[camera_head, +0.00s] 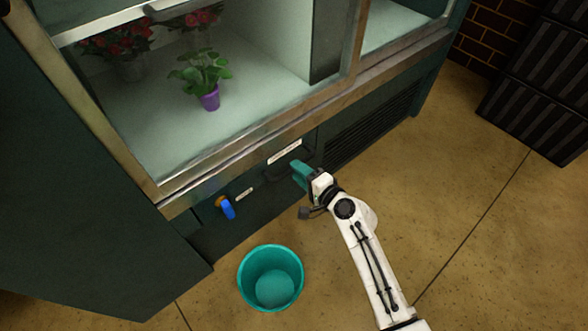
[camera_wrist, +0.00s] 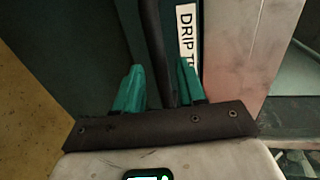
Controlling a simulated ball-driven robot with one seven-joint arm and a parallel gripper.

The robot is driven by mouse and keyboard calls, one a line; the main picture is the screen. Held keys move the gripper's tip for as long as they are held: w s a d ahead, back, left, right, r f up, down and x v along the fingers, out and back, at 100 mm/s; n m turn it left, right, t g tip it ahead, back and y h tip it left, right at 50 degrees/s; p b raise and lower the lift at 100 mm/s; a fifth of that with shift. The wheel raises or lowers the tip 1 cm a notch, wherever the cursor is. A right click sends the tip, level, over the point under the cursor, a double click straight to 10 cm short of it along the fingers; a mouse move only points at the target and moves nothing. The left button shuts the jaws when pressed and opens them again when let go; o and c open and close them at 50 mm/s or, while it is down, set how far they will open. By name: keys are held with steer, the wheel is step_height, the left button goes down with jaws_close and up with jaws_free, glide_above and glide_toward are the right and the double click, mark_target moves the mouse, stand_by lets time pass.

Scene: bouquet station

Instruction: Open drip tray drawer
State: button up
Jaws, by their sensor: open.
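The drip tray drawer (camera_head: 262,170) is a dark green front low on the cooler, with a white label (camera_head: 285,151). The label also shows in the wrist view (camera_wrist: 187,35), reading "DRIP T" before it is cut off. The drawer's black bar handle (camera_wrist: 152,35) runs between the two teal fingers of my gripper (camera_wrist: 163,75) in the wrist view. My gripper (camera_head: 300,175) is open at the drawer front in the head view, partly hiding the handle. I cannot tell whether either finger touches the bar. The drawer looks flush with the cooler front.
A teal bucket (camera_head: 271,278) stands on the floor in front of the cooler. A blue-handled valve (camera_head: 228,207) sits left of the drawer, a vent grille (camera_head: 372,125) right of it. Potted flowers (camera_head: 208,85) stand inside the cooler.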

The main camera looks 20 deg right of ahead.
steer(key=shift+x, duration=1.55)
jaws_close()
